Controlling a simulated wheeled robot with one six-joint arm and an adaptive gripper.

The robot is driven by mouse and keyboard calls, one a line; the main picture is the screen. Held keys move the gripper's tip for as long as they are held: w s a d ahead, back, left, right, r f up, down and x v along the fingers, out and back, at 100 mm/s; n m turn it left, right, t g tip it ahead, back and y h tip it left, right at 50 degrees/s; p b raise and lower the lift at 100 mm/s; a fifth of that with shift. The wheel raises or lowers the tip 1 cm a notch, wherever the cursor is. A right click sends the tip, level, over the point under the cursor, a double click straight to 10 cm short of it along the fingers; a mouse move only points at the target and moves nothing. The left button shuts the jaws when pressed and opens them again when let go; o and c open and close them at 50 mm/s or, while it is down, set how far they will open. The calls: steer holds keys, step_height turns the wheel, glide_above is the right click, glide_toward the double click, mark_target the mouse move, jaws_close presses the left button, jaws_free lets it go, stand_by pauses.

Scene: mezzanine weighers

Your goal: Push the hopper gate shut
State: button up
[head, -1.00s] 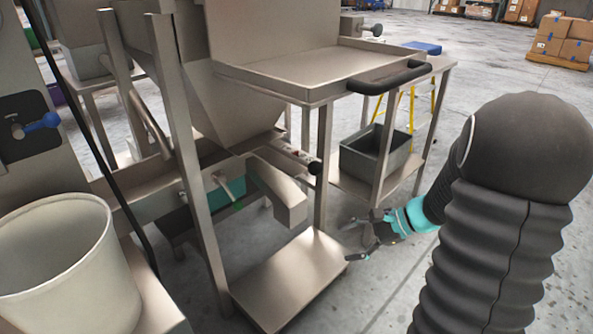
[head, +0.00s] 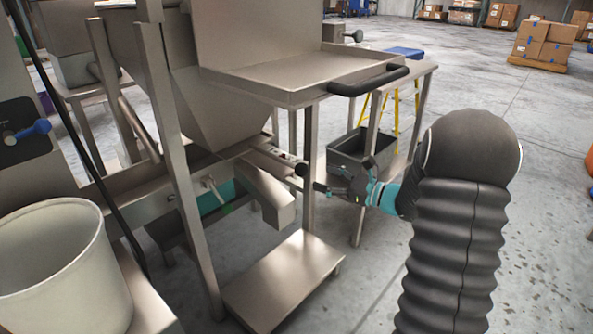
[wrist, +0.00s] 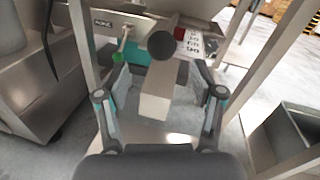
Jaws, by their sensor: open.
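The hopper (head: 215,105) narrows down to the hopper gate (head: 272,154), a slide that sticks out to the right below it and ends in a round black knob (head: 301,168). In the wrist view the gate's knob (wrist: 161,45) faces me, with a red patch and a marked plate beside it. My gripper (head: 322,180) is just right of the knob, fingers pointing at it. In the wrist view my gripper (wrist: 162,76) is open and empty, its fingers spread either side below the knob. I see no clear contact. How far the gate sits inside the hopper is hidden.
A metal spout (head: 267,192) hangs below the gate, above a low shelf (head: 285,280). A tray with a black handle (head: 368,80) juts out above my gripper. A grey bin (head: 362,150) stands behind. Open floor lies right.

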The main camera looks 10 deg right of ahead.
mark_target(300, 169)
steer(key=x, duration=0.8)
steer(key=shift+w, duration=0.15)
steer(key=shift+c, duration=0.2)
jaws_close()
